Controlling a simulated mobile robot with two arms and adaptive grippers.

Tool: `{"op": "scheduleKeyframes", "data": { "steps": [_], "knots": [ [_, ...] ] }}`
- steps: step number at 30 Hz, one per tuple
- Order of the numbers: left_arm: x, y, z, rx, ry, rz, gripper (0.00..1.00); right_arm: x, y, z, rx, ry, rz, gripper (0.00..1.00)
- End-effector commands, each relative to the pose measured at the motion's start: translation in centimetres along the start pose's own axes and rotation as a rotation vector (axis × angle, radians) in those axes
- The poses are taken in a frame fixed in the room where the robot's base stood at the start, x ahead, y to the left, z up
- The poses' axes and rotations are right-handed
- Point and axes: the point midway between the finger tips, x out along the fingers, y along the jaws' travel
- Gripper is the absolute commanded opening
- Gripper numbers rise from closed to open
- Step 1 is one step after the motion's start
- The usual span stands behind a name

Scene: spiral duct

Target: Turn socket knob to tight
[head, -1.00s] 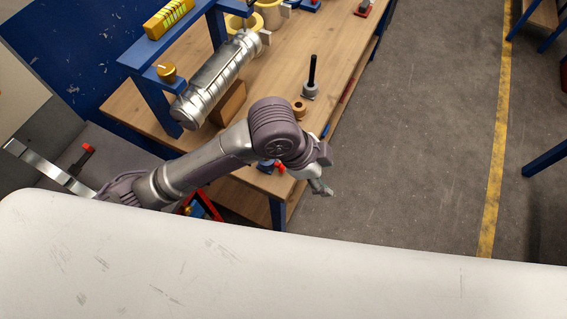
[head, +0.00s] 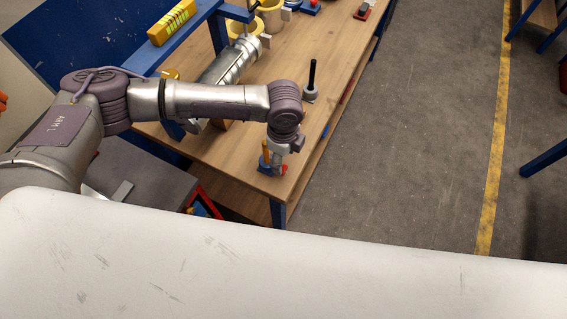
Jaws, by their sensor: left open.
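My left arm comes in from the left, and its gripper (head: 281,168) points down at the near corner of the wooden workbench. It is open, close to a small blue item (head: 264,163) with a red part and an upright orange-brown piece. I cannot tell whether they touch. A yellow knob (head: 171,74) shows on the blue frame beside the duct, partly hidden by my arm. I cannot tell which of these is the socket knob, nor its setting. The silver spiral duct (head: 232,62) lies on the bench, its near end hidden by my arm. My right gripper is not in view.
The bench (head: 335,60) holds a black rod on a grey base (head: 312,82) and yellow buckets (head: 270,16) at the back. A yellow level (head: 172,22) lies on the blue frame. Clear grey floor (head: 430,130) lies right of the bench.

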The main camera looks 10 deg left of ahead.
Motion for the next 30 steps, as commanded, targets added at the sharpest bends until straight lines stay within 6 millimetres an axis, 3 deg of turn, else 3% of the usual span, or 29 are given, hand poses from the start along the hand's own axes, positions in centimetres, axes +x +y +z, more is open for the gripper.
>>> {"op": "scheduleKeyframes", "data": {
  "steps": [9,22,30],
  "knots": [
    [5.0,0.0,-0.1,-0.001,0.000,0.000,0.57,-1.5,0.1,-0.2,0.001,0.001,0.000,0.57],
    [6.1,0.0,-0.1,0.000,0.001,-0.002,0.57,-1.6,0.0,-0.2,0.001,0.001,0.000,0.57],
    [6.1,0.0,-0.1,0.000,0.001,-0.002,0.12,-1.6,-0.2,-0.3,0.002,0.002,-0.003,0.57]
  ]
}}
